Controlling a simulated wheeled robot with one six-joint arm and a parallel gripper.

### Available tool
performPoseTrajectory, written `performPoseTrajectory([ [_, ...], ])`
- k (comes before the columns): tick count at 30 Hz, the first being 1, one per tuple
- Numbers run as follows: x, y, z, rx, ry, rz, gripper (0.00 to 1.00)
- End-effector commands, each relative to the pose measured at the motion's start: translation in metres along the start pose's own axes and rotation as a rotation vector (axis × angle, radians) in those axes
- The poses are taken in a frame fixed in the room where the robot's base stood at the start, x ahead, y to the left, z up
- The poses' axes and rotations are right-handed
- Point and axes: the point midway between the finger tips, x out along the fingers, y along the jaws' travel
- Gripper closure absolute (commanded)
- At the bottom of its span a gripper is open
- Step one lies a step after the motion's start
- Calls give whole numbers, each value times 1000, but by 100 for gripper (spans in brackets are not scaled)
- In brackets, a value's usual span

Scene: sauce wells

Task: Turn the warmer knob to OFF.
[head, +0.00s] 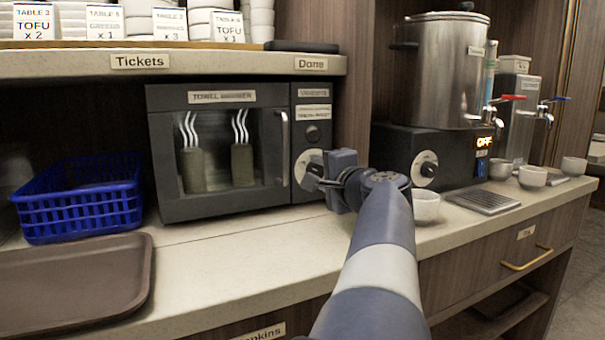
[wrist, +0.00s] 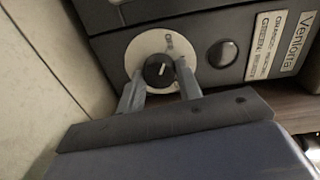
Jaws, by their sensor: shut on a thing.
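The towel warmer (head: 220,150) stands on the counter, with two rolled towels and white steam lines behind its window. Its black knob (wrist: 159,71) sits on a round white dial (wrist: 147,47) low on the right-hand panel. OFF is printed on the dial's upper right in the wrist view. A short white mark shows on the knob's face; I cannot tell exactly which setting it points to. My gripper (wrist: 159,86) is shut on the knob, one finger on each side. In the head view my gripper (head: 328,184) partly covers the dial.
A blue basket (head: 80,205) and a brown tray (head: 75,275) lie left. A steel urn (head: 440,75) on a black base with its own knob (head: 428,169) and an OFF display stands right. A white cup (head: 426,207) stands close to my arm.

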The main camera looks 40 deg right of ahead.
Motion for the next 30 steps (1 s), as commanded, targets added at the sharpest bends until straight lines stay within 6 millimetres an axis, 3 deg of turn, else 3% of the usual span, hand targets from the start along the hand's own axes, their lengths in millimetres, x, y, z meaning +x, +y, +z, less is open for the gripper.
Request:
performPoseTrajectory([
  [9, 0, 0, 0, 0, 0, 0, 45],
  [17, -2, 0, 0, 0, 1, 0, 45],
  [20, -11, -1, -1, 0, 4, -1, 45],
  [30, -74, -2, -2, 0, 6, 0, 45],
])
